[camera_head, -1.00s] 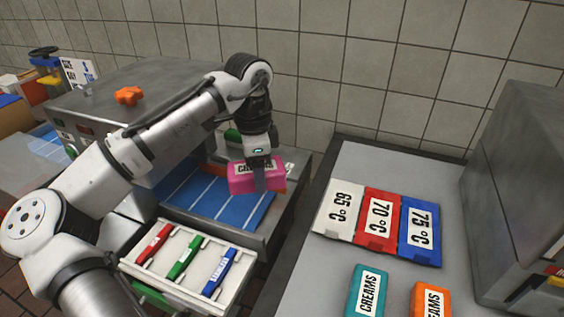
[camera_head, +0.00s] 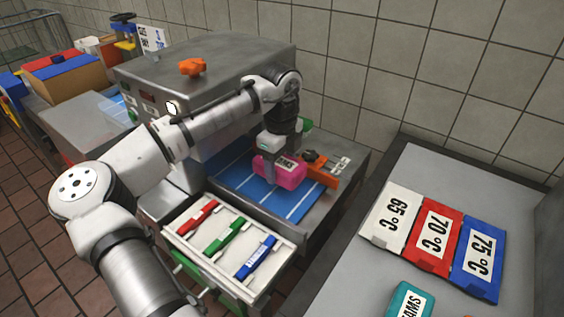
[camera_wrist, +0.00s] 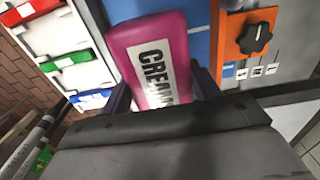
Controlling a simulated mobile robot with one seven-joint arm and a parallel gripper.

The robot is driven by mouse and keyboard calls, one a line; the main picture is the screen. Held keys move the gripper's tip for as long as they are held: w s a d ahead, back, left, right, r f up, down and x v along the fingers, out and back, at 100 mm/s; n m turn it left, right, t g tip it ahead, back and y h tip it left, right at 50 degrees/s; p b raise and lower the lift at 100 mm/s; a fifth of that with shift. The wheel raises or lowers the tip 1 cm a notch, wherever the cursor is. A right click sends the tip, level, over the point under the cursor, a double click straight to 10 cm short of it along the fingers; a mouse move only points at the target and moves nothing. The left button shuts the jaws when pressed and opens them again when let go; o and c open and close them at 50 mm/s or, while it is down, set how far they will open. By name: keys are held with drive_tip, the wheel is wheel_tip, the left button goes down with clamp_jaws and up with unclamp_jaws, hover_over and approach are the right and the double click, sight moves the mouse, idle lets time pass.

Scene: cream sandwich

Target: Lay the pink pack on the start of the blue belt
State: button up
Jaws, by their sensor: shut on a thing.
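The pink pack (camera_head: 284,173), with a white label reading CREAMS, is held in my gripper (camera_head: 272,170). In the wrist view the pack (camera_wrist: 133,42) sits between the two dark fingers, which are shut on it. The blue belt (camera_head: 240,176) with white cross lines runs out of the grey machine. The pack is over the near right part of the belt in the head view. I cannot tell whether it touches the belt.
An orange panel with a dark knob (camera_head: 311,157) stands right of the pack. A white drawer tray (camera_head: 183,238) with red, green and blue handled pieces is at the front. The grey machine (camera_head: 225,62) stands behind. Red, white and blue temperature plates (camera_head: 430,237) lie on the right counter.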

drive_tip(key=shift+f+b, duration=2.5)
drive_tip(key=shift+f, duration=0.45)
drive_tip(key=o, duration=1.1)
drive_tip(key=shift+r, duration=0.1)
wheel_tip(320, 180, up, 14)
drive_tip(key=shift+f+b, duration=0.15)
drive_tip(key=shift+b, duration=0.15)
drive_tip(key=shift+s+f, duration=0.1)
drive_tip(key=shift+s, duration=0.05)
